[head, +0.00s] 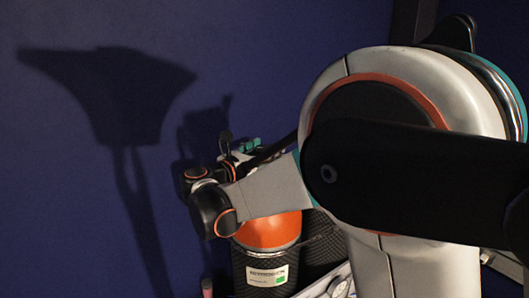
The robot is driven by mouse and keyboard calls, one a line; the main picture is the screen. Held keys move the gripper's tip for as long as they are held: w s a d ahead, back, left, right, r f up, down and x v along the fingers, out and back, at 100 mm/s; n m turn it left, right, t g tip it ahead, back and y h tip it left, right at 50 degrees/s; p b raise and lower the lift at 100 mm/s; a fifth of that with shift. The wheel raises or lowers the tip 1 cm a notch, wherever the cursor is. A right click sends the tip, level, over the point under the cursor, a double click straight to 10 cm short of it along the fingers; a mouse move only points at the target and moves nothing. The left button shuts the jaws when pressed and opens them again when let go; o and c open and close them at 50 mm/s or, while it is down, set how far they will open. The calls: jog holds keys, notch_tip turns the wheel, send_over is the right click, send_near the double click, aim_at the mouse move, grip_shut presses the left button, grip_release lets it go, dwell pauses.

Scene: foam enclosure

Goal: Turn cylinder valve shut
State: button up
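A gas cylinder (267,232) with an orange shoulder and a dark mesh-covered body stands in the lower middle of the head view. A white label with a green patch (266,275) is on its front. My forearm and wrist cross in front of and above the cylinder's top, so its neck and valve are hidden or cannot be made out. A small green part (249,146) shows just above my wrist; I cannot tell whether it belongs to the valve. The fingers of my gripper cannot be made out among the dark parts around the wrist, nor whether they touch anything.
A plain dark blue wall (90,200) fills the left and back, with shadows cast on it. A small pinkish-red object (207,287) is at the bottom edge, left of the cylinder. A pale curved item (330,284) lies right of it. My arm blocks most of the right side.

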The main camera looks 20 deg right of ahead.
jog(key=c, duration=1.1)
jog(key=shift+m+g+h, duration=0.3)
jog(key=shift+g, duration=0.1)
jog(key=m+g+h+b, duration=0.1)
jog(key=m+g+h, duration=0.1)
jog(key=m+g, duration=0.1)
jog(key=shift+g, duration=0.7)
jog(key=shift+m+g+h, duration=0.25)
jog(key=shift+m+g, duration=0.95)
jog(key=shift+g, duration=0.6)
jog(key=shift+m+g+h, duration=0.25)
jog(key=shift+m+g, duration=0.95)
jog(key=shift+g, duration=0.6)
